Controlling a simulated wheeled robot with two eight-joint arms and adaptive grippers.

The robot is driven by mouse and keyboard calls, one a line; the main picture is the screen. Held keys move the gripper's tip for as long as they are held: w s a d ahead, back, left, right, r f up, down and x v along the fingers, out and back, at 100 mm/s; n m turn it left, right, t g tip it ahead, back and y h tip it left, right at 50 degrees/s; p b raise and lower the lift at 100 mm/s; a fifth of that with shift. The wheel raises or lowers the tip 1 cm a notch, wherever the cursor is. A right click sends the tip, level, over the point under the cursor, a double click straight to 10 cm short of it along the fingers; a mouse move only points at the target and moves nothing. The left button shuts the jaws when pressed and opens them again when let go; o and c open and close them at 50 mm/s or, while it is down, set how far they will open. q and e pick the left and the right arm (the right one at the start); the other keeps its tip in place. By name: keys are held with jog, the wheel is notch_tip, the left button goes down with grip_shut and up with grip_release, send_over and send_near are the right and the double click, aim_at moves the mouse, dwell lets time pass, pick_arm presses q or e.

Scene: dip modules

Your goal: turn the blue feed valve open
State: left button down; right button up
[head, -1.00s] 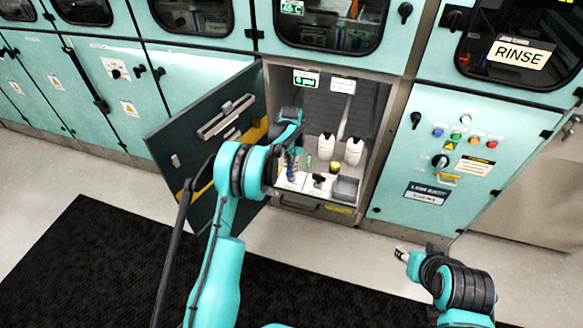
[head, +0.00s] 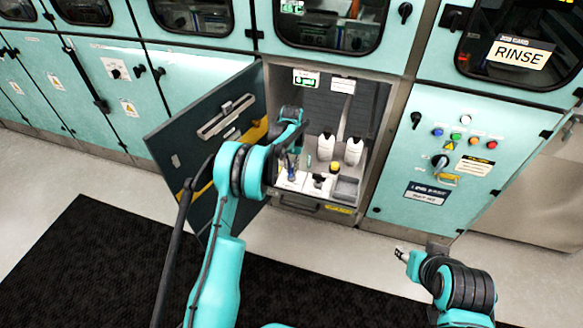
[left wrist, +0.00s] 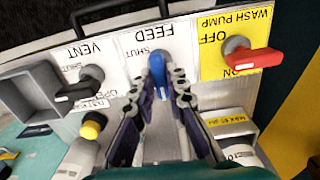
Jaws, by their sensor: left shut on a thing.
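The blue feed valve (left wrist: 157,72) is a lever handle on a white plate marked FEED and SHUT, which appears upside down in the left wrist view. Its lever points down in that view, toward my left gripper (left wrist: 159,96). The two fingers stand on either side of the lever and are shut on it. In the head view my left gripper (head: 290,162) reaches into the open cabinet, and the blue lever is too small there to make out surely. My right gripper (head: 401,253) hangs outside the cabinet, away from the valves; its jaw opening is unclear.
A black vent valve (left wrist: 78,91) and a red wash pump lever (left wrist: 252,62) flank the feed valve. White bottles (head: 353,151) stand behind, and a grey bin (head: 345,189) is at the right. The open cabinet door (head: 210,135) is left of my arm.

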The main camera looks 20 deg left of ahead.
aim_at(291, 169)
pick_arm(q)
jog(key=c, duration=1.5)
grip_release()
jog(key=shift+c, duration=0.2)
notch_tip(291, 169, up, 12)
